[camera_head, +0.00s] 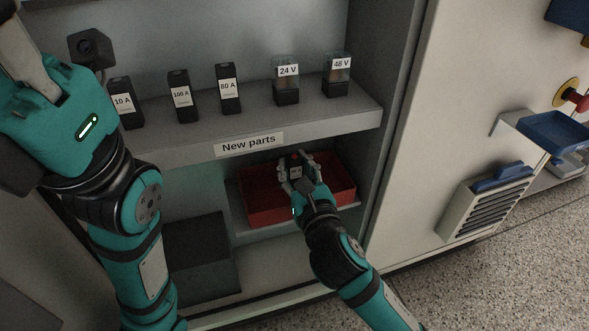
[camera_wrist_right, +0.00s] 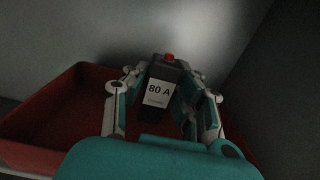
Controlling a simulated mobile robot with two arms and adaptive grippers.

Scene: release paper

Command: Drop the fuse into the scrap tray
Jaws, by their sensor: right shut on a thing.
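My right gripper (camera_head: 296,168) is over the red tray (camera_head: 258,212) on the lower shelf of the cabinet. In the right wrist view the gripper (camera_wrist_right: 165,90) is shut on a dark fuse (camera_wrist_right: 160,103) with a white "80 A" label and a red spot on its top end. The red tray wall (camera_wrist_right: 45,110) shows beside and behind it there. I cannot tell whether the fuse touches the tray. My left arm shows at the left of the head view, but its gripper is outside the frame.
On the upper shelf, labelled "New parts" (camera_head: 249,144), stand fuses marked 10 A (camera_head: 126,104), 100 A (camera_head: 182,97) and 80 A (camera_head: 229,90), and relays marked 24 V (camera_head: 286,82) and 48 V (camera_head: 337,76). A dark box (camera_head: 202,255) is left of the tray. The cabinet side wall is close on the right.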

